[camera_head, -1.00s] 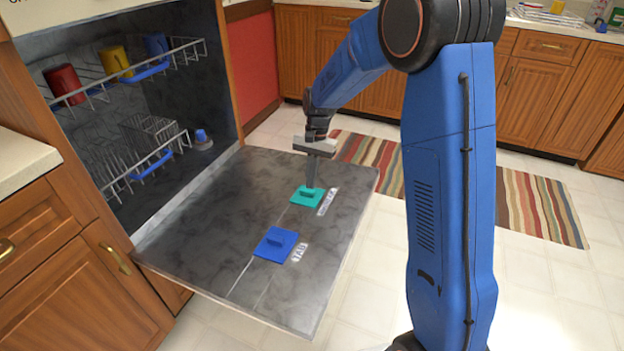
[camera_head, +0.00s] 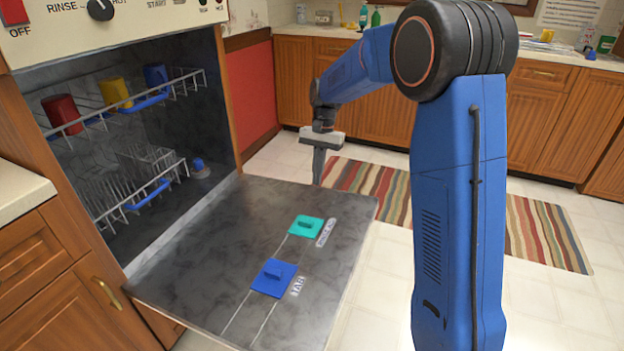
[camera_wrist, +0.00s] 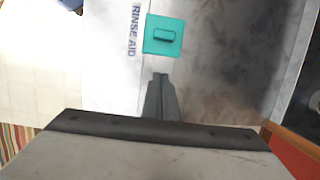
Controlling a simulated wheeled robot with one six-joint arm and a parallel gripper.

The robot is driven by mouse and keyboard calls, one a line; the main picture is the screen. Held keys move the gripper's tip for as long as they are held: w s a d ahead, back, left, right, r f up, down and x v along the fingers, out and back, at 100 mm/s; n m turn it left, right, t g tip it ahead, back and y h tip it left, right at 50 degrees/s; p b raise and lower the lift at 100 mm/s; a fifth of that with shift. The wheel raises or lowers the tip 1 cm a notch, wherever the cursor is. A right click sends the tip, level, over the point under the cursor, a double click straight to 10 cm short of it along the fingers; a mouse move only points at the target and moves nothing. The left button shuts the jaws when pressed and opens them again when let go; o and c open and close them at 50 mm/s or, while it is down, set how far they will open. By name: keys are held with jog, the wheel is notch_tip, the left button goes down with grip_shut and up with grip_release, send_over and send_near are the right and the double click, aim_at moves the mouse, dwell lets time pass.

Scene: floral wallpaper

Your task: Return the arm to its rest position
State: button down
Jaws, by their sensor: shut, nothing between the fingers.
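My gripper (camera_head: 318,180) is above the far edge of the open dishwasher door (camera_head: 215,235), pointing down. Its fingers are shut with nothing between them, and they also show in the wrist view (camera_wrist: 160,78). The teal lid (camera_head: 306,227) lies on the door below and in front of the gripper, apart from it; it shows in the wrist view (camera_wrist: 163,36) beyond the fingertips, beside the words RINSE AID. A blue lid (camera_head: 274,278) lies nearer on the door. My arm reaches out from the column, bent at the elbow.
The upper rack (camera_head: 185,84) holds red (camera_head: 62,113), yellow (camera_head: 115,92) and blue (camera_head: 156,76) cups. A striped rug (camera_head: 540,235) lies on the floor behind my arm. Cabinets (camera_head: 375,120) line the back.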

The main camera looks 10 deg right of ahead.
jog(key=s+d+r+n+t, duration=0.2)
jog(key=s+r, duration=0.4)
jog(key=s, duration=0.4)
jog(key=s+d+r+n+t, duration=0.1)
jog(key=s+d+r, duration=0.3)
jog(key=s, duration=0.5)
jog(key=s+d+f+n+t, duration=0.1)
jog(key=s+n+t, duration=0.1)
jog(key=s, duration=0.8)
jog(key=s+d+f+n+t+h, duration=0.1)
jog(key=s+n+t, duration=0.1)
jog(key=s, duration=0.8)
jog(key=shift+s+d+h, duration=0.3)
jog(key=shift+s+d, duration=0.05)
jog(key=shift+s, duration=0.05)
